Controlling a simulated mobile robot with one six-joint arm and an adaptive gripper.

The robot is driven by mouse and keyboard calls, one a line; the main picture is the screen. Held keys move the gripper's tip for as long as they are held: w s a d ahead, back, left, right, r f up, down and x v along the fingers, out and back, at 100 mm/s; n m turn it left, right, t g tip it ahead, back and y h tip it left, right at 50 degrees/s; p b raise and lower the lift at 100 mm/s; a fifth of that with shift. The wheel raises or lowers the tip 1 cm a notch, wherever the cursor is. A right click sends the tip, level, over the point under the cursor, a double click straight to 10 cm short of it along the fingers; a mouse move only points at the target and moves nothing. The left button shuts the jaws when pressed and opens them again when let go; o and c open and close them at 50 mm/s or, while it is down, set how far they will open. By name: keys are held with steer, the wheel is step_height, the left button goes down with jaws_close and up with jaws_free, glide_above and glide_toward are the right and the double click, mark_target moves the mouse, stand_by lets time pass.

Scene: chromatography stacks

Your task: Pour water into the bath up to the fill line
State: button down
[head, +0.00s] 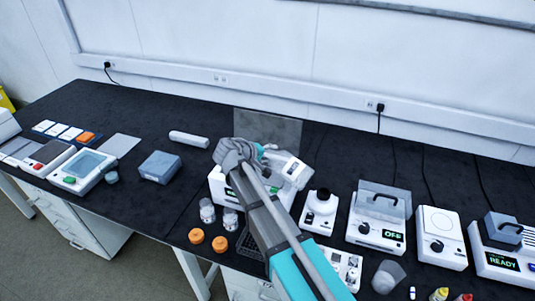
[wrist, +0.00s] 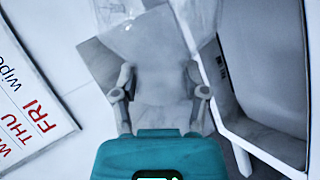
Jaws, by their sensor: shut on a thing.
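In the wrist view my gripper (wrist: 160,72) is shut on a pale, translucent vessel (wrist: 160,90), which fills the space between the two grey fingers. Its water level cannot be made out. In the head view my arm reaches to the middle of the bench, and its teal end (head: 262,151) is above a white device (head: 217,188) with a green display. The arm hides much of that device. I cannot tell whether it is the bath, and no fill line shows.
A small white device (head: 319,210), a dial unit (head: 440,238) and a READY unit (head: 503,262) stand to the right. Two jars (head: 207,211) and two orange caps (head: 220,244) are near the front edge.

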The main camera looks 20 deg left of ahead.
steer(key=shift+f+b, duration=0.4)
stand_by(0.4)
steer(key=shift+w+a+f+n+h+b, duration=0.15)
steer(key=shift+f+n+h+b, duration=0.2)
steer(key=shift+b, duration=0.2)
steer(key=shift+f, duration=0.25)
stand_by(0.3)
steer(key=shift+a+f+n+h+b, duration=0.15)
steer(key=shift+f+n+h+b, duration=0.15)
steer(key=shift+b, duration=0.4)
steer(key=shift+a+f+h+b, duration=0.1)
steer(key=shift+f+h+b, duration=0.15)
steer(key=shift+f+b, duration=0.3)
steer(key=shift+a+f+n+b, duration=0.1)
steer(key=shift+f+n+b, duration=0.1)
steer(key=shift+n+b, duration=0.25)
steer(key=shift+w+a+f+n+h+b, duration=0.1)
steer(key=shift+a+f+n+h+b, duration=0.15)
steer(key=shift+h+b, duration=0.35)
steer(key=shift+d+r, duration=0.15)
steer(key=shift+r, duration=0.05)
